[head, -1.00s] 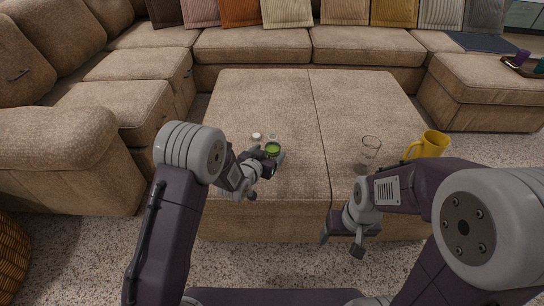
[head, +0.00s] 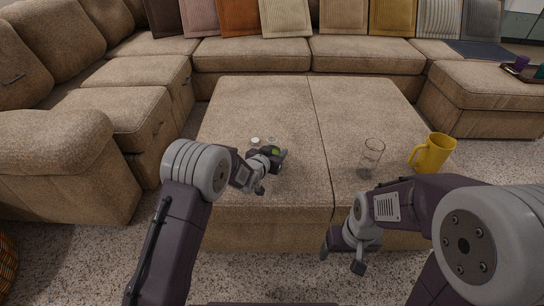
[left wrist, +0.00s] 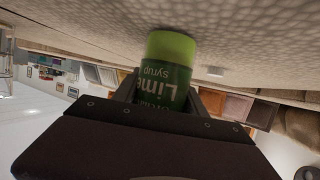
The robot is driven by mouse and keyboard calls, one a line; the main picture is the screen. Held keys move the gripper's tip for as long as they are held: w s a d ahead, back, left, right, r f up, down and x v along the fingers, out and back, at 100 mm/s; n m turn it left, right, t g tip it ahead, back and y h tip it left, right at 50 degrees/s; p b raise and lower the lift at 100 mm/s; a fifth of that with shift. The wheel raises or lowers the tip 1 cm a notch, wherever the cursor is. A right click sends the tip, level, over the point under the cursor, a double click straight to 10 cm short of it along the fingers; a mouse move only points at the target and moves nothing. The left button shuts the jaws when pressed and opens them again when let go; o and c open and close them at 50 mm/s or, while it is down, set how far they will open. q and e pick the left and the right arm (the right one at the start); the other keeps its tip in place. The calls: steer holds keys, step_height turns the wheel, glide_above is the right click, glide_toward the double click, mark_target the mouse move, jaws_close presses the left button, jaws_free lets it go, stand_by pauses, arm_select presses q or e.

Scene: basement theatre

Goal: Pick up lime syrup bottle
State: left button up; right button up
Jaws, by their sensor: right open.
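The lime syrup bottle (left wrist: 167,72) has a light green cap and a dark green label reading "Lime syrup". In the left wrist view it stands between the two fingers of my left gripper (left wrist: 168,100). Whether the fingers press on it I cannot tell. In the head view my left gripper (head: 274,158) is low over the ottoman and hides most of the bottle; a bit of green (head: 275,150) shows. My right gripper (head: 341,258) is open and empty, in front of the ottoman's near edge.
The large beige ottoman (head: 255,105) bears a small white object (head: 255,140) just behind the bottle. A clear glass (head: 372,158) and a yellow pitcher (head: 433,154) stand on its right side. The ottoman's far half is clear. A sectional sofa (head: 255,52) surrounds it.

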arm_select(q)
jaws_close()
steer(key=shift+r+p, duration=0.45)
steer(key=shift+r, duration=0.1)
steer(key=r+p, duration=0.2)
steer(key=r, duration=0.1)
steer(key=d+r+p, duration=0.1)
steer(key=shift+s+r+p, duration=0.2)
steer(key=shift+s+p, duration=0.1)
steer(key=s+d+r+p, duration=0.5)
steer(key=s+d, duration=0.1)
steer(key=d, duration=0.2)
steer(key=shift+s+r, duration=0.3)
steer(key=shift+s, duration=0.1)
